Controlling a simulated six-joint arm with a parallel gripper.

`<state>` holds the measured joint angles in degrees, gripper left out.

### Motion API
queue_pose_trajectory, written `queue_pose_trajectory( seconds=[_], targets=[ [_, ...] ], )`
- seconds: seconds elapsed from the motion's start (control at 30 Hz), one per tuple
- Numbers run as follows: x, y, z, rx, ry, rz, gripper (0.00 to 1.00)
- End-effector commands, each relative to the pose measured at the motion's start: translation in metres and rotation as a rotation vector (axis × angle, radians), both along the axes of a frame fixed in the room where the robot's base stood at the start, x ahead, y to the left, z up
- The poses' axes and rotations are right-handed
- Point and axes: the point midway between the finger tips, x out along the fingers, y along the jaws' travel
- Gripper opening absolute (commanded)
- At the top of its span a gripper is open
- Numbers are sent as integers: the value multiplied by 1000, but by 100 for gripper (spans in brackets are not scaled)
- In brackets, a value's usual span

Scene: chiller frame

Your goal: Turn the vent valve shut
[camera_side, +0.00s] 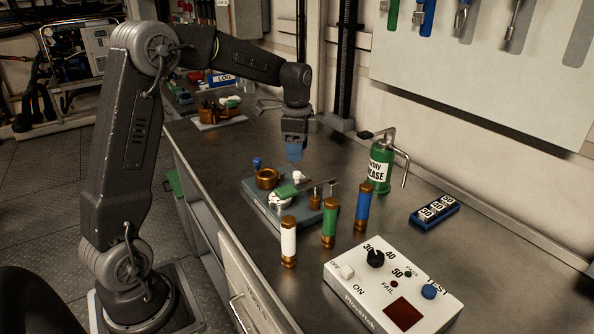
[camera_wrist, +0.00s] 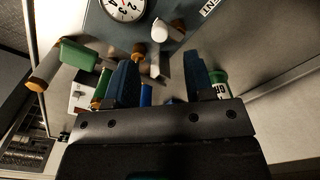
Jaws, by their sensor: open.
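A grey-blue base plate (camera_side: 262,204) on the bench carries the chiller fittings: a brass ring-shaped part (camera_side: 267,178), a white knob (camera_side: 298,176), a green bar (camera_side: 286,190) and a small brass fitting (camera_side: 315,197). Which fitting is the vent valve I cannot tell for sure. A white-topped fitting (camera_wrist: 159,31) shows in the wrist view beside a round dial (camera_wrist: 124,8), just beyond my fingers. My gripper (camera_side: 294,153) hangs above the plate's back part, apart from it. Its two blue fingers stand open in the wrist view (camera_wrist: 162,80), with nothing gripped.
White (camera_side: 288,243), green (camera_side: 330,224) and blue (camera_side: 363,207) brass-ended cylinders stand in front and to the right of the plate. A green grease can (camera_side: 380,172), a blue block with labels (camera_side: 435,211) and a white tester (camera_side: 391,285) stand further right.

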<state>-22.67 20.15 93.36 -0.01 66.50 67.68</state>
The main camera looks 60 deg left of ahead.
Motion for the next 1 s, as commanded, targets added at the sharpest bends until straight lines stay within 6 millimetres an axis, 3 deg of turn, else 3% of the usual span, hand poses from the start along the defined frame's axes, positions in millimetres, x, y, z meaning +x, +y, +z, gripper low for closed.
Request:
queue_pose_trajectory(
  seconds=[0.2, 0.4, 0.77, 1.0],
  targets=[
    [-1, 0, -41, -1, 2, 1, 48],
    [0, 0, -62, 1, -1, 1, 48],
    [0, 0, -66, 1, -2, 1, 48],
    [0, 0, -66, 1, -2, 1, 26]
  ],
)
